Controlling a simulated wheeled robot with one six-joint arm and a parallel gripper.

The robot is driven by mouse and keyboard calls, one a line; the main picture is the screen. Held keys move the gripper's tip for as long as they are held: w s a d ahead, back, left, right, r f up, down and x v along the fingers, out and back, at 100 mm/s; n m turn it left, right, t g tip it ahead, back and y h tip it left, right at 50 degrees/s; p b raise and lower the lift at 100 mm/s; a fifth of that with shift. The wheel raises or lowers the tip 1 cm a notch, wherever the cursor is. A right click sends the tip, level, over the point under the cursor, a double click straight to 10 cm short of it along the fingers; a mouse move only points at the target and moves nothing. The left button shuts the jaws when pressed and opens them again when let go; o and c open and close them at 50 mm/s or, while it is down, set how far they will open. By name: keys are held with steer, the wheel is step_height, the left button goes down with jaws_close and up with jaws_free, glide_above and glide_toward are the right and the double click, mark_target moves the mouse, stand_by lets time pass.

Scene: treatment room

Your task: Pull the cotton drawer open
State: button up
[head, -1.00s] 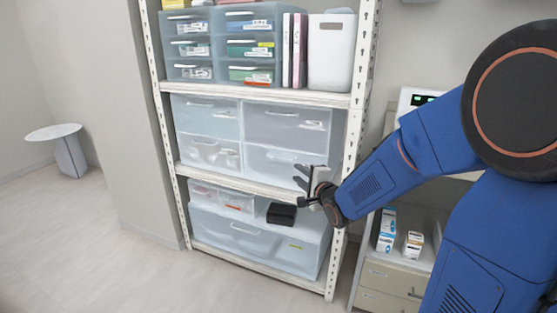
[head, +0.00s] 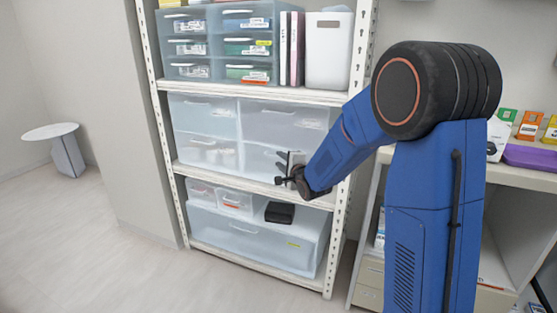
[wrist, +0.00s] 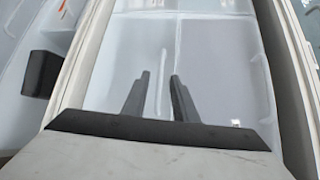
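The middle shelf holds a block of translucent drawers. My gripper (head: 283,170) is in front of the lower right drawer (head: 256,160), which looks shut. The same drawer face (wrist: 112,75) fills the middle of the wrist view. Its pale handle (wrist: 162,72) runs up the picture between the two dark fingers of my gripper (wrist: 159,80). The fingers are apart, with a gap on each side of the handle, and hold nothing. I cannot tell how deep they reach around it. The lower left drawer (head: 207,150) shows white contents. No label is readable as cotton.
A dark box (head: 280,212) lies on a large clear bin (head: 245,238) below, also seen at left in the wrist view (wrist: 41,74). The shelf's right upright (head: 340,215) is close to my arm. A desk stands at right. The floor (head: 80,250) at left is clear.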

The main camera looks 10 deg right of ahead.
steer(key=shift+x, duration=1.25)
jaws_close()
steer(key=shift+f, duration=0.1)
stand_by(0.5)
